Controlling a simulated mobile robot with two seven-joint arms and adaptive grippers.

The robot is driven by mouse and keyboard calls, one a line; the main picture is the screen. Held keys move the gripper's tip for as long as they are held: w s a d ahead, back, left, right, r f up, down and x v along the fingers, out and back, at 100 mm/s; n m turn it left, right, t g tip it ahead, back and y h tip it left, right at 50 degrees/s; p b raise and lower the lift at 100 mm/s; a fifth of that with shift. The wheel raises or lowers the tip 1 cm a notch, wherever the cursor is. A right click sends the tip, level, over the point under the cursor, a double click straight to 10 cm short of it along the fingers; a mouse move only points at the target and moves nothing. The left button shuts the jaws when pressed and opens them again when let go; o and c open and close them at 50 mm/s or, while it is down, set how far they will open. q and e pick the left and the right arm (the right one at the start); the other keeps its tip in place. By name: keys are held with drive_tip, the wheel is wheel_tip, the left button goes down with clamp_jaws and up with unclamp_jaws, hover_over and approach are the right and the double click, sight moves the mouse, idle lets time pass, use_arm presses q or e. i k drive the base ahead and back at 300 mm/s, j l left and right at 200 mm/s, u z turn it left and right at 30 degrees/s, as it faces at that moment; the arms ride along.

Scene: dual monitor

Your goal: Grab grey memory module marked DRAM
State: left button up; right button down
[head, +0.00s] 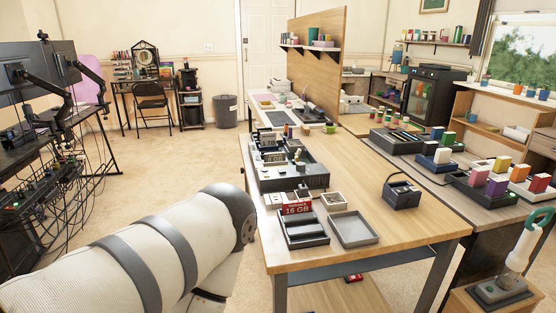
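I cannot make out a DRAM marking on anything from here. On the wooden table (390,250), a red label reading "16 GB" (298,209) stands behind a dark two-slot tray (304,240). A flat grey tray (354,230), which looks empty, lies beside it. A small pale box (333,201) sits behind the trays. On the right bench, upright coloured blocks stand in dark holders (478,190); one block is whitish (443,155), but any print is too small to read. Neither gripper is in view.
A large grey device with a board (290,170) fills the table's left side. A dark box with a handle (402,194) stands at the right. The table's front right is clear. Monitors and cables (50,120) are at far left; open floor lies between.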

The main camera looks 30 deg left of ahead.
sight(276, 156)
drive_tip(key=i+j+z, duration=0.35)
drive_tip(key=j, duration=0.55)
drive_tip(key=j+z, duration=0.3)
drive_tip(key=j, duration=0.55)
drive_tip(key=i+j+z, duration=0.1)
drive_tip(key=j+z, duration=0.25)
drive_tip(key=j, duration=0.65)
